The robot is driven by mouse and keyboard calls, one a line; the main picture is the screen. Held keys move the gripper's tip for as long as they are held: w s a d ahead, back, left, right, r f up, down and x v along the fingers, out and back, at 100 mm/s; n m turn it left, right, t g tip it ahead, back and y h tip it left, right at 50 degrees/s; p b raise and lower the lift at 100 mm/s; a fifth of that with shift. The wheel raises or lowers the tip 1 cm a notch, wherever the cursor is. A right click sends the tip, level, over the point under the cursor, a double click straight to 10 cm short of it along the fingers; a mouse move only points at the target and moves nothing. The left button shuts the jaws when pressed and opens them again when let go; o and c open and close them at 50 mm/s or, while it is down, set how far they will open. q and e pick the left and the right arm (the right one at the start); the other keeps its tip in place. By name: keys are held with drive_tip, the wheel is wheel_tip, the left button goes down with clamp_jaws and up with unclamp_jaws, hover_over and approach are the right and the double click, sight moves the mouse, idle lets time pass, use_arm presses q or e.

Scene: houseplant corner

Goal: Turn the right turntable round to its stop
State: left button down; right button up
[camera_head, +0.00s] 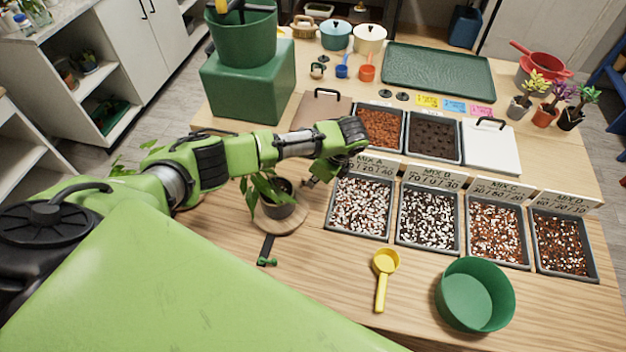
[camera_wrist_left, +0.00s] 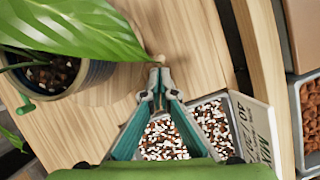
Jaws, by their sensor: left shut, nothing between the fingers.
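A round wooden turntable (camera_head: 284,228) lies on the table, left of the mix trays. A dark pot (camera_head: 281,204) with a green leafy plant (camera_head: 263,187) stands on it. My left gripper (camera_head: 309,183) is low beside the pot, on its right, near the turntable's far right side. In the left wrist view, the gripper (camera_wrist_left: 158,76) is shut and empty, its fingertips close to a small pale peg (camera_wrist_left: 158,60); I cannot tell if they touch. The pot (camera_wrist_left: 72,82) is left of the fingers there, and a large leaf (camera_wrist_left: 75,25) covers part of it. My right gripper is not in view.
Several mix trays (camera_head: 361,207) with label cards stand right of the gripper. A green-ended dark piece (camera_head: 267,262) lies just in front of the turntable. A yellow scoop (camera_head: 383,275) and a green bowl (camera_head: 475,295) are at the front. My left arm hides part of the table's left side.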

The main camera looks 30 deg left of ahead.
use_arm(q)
drive_tip(key=shift+a, duration=0.1)
drive_tip(key=shift+w+a+n+g, duration=0.35)
drive_tip(key=shift+a+n, duration=0.25)
drive_tip(key=shift+n, duration=0.2)
drive_tip(key=shift+w+a+n+g, duration=0.25)
drive_tip(key=shift+a+n+g, duration=0.1)
drive_tip(key=shift+a+n, duration=0.85)
drive_tip(key=shift+a+n+g+h+b, duration=0.35)
drive_tip(key=shift+a+n+g, duration=0.25)
drive_tip(key=shift+a+n, duration=1.05)
drive_tip(key=shift+s+a+n+g+h, duration=0.15)
drive_tip(key=shift+a+n, duration=0.3)
drive_tip(key=shift+n, duration=0.1)
drive_tip(key=shift+s+a+n+g+h, duration=0.1)
drive_tip(key=shift+a+n+g, duration=0.05)
drive_tip(key=shift+a+n, duration=0.3)
drive_tip(key=shift+s+a+n+g+h, duration=0.15)
drive_tip(key=shift+s+a+n, duration=0.05)
drive_tip(key=shift+a+n, duration=0.25)
drive_tip(key=shift+s+a+n+g+h, duration=0.15)
drive_tip(key=shift+a+n, duration=0.2)
drive_tip(key=shift+n, duration=0.15)
drive_tip(key=shift+s+a+n+g+h+p, duration=0.15)
drive_tip(key=shift+s+a+n+h, duration=0.1)
drive_tip(key=shift+s+a+n, duration=0.35)
drive_tip(key=shift+s+a+n+g+h+p, duration=0.15)
drive_tip(key=shift+s+a+n+h, duration=0.15)
drive_tip(key=shift+a+n, duration=0.5)
drive_tip(key=shift+n, duration=0.3)
